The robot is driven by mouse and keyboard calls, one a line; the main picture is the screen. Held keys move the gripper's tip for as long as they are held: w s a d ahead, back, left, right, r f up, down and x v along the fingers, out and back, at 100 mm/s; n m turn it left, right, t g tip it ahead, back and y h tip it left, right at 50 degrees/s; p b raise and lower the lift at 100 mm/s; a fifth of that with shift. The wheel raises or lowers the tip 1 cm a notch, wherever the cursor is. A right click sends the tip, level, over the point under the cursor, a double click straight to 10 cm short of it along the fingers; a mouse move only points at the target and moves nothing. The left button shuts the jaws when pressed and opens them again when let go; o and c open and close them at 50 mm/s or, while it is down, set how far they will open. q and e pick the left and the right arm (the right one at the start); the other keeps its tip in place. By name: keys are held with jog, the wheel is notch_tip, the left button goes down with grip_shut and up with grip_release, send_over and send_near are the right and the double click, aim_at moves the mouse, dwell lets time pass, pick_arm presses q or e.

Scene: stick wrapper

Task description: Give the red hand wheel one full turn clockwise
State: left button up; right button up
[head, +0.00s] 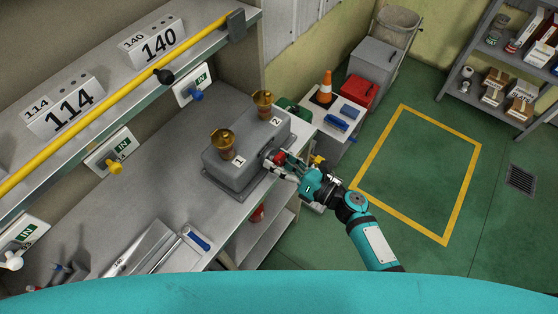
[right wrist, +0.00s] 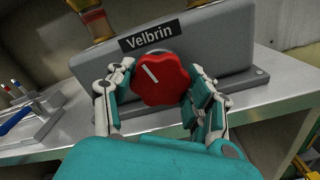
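The red hand wheel (right wrist: 160,82) is a lobed knob on the front of a grey housing labelled "Velbrin" (right wrist: 222,36) in the right wrist view. A white line on the wheel points to the upper left. My left gripper is out of view.
Two brass cups (head: 222,143) marked 1 and 2 stand on the housing. A yellow bar (head: 120,93) runs along the shelf above. The green floor at right is open.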

jog(key=o, duration=0.4)
jog(key=v, duration=1.2)
